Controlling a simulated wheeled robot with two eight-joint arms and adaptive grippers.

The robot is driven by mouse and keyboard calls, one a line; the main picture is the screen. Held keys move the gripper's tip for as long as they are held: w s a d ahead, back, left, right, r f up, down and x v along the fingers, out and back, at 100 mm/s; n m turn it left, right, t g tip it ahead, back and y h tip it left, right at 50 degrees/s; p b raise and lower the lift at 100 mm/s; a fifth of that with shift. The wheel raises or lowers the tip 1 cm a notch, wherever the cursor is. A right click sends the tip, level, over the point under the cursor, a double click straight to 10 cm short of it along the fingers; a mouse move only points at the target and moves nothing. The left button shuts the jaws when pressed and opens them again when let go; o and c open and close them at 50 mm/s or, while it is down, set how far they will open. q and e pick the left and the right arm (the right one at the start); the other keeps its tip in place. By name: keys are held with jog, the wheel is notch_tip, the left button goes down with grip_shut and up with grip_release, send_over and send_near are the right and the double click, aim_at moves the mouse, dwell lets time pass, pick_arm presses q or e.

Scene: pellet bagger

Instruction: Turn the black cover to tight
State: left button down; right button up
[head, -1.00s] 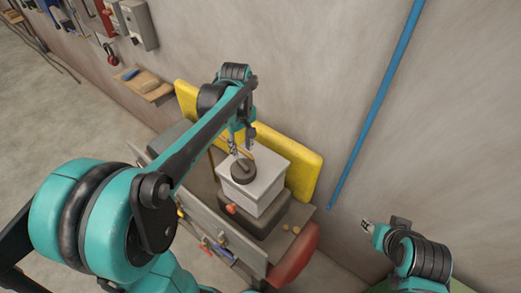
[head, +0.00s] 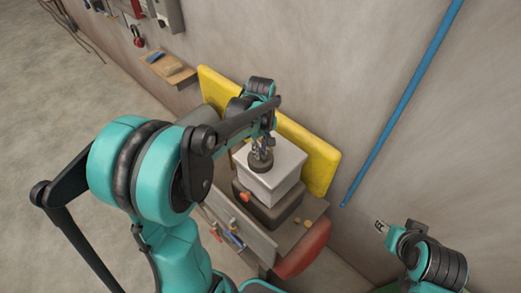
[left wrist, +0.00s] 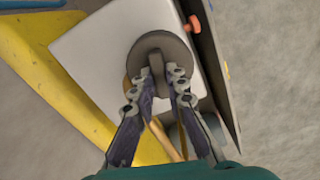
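The black cover (head: 260,166) is a dark round disc with a raised grip bar, on top of a white box (head: 284,166). In the left wrist view the cover (left wrist: 174,43) shows its bar (left wrist: 155,66) between my two fingers. My left gripper (head: 262,146) points down at the cover. In the left wrist view its fingers (left wrist: 156,87) stand apart on either side of the bar, with small gaps visible. My right gripper (head: 381,227) is at the lower right, away from the cover; its finger opening is too small to judge.
A yellow padded panel (head: 318,160) stands behind the white box. A dark base (head: 262,208) carries the box. An orange knob (head: 245,196) and a red rounded part (head: 303,250) are at the front. A blue pipe (head: 400,108) runs along the wall.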

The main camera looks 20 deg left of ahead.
dwell(0.4)
pick_arm(q)
jog(key=m+b, duration=0.1)
jog(key=m, duration=0.2)
jog(key=shift+m, duration=0.4)
jog(key=m, duration=0.3)
jog(key=shift+m+b, duration=0.3)
jog(key=shift+b, duration=0.05)
jog(key=m, duration=0.4)
jog(key=shift+b, duration=0.35)
jog(key=shift+m, duration=1.9)
jog(key=c, duration=1.5)
grip_release()
jog(key=shift+c, duration=0.2)
